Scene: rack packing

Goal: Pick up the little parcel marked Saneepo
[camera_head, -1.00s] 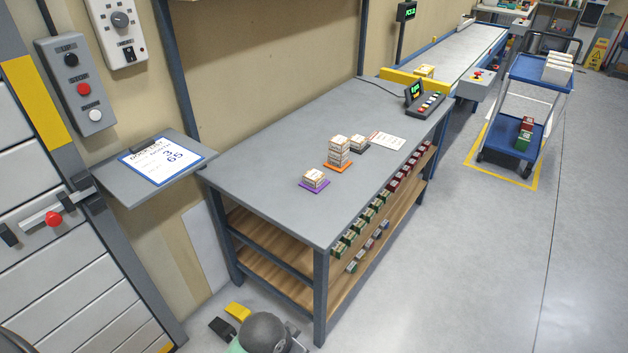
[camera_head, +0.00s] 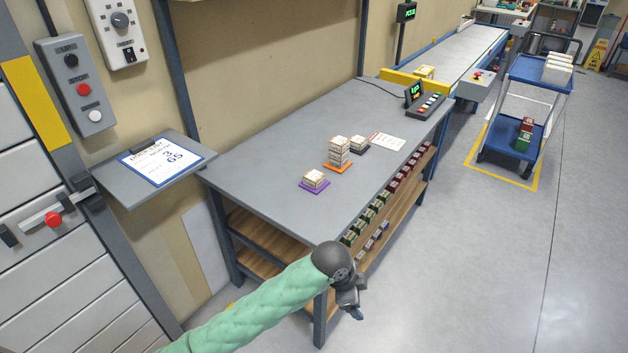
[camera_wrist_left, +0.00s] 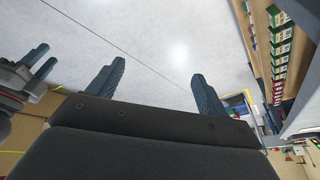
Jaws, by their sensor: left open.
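Several small parcels sit on the grey table (camera_head: 260,170): one on a purple pad (camera_head: 314,180), a stack on an orange pad (camera_head: 338,152), and one on a dark pad (camera_head: 359,143). Their lettering is too small to read, so I cannot tell which is marked Saneepo. My left gripper (camera_head: 357,308) is off the table's front right corner, below the top and apart from the parcels. In the left wrist view its two fingers (camera_wrist_left: 153,88) are spread, with only floor between them.
Red and green boxes (camera_head: 370,214) line the shelf edge under the table; they also show in the left wrist view (camera_wrist_left: 281,35). A blue cart (camera_head: 540,72) stands right.

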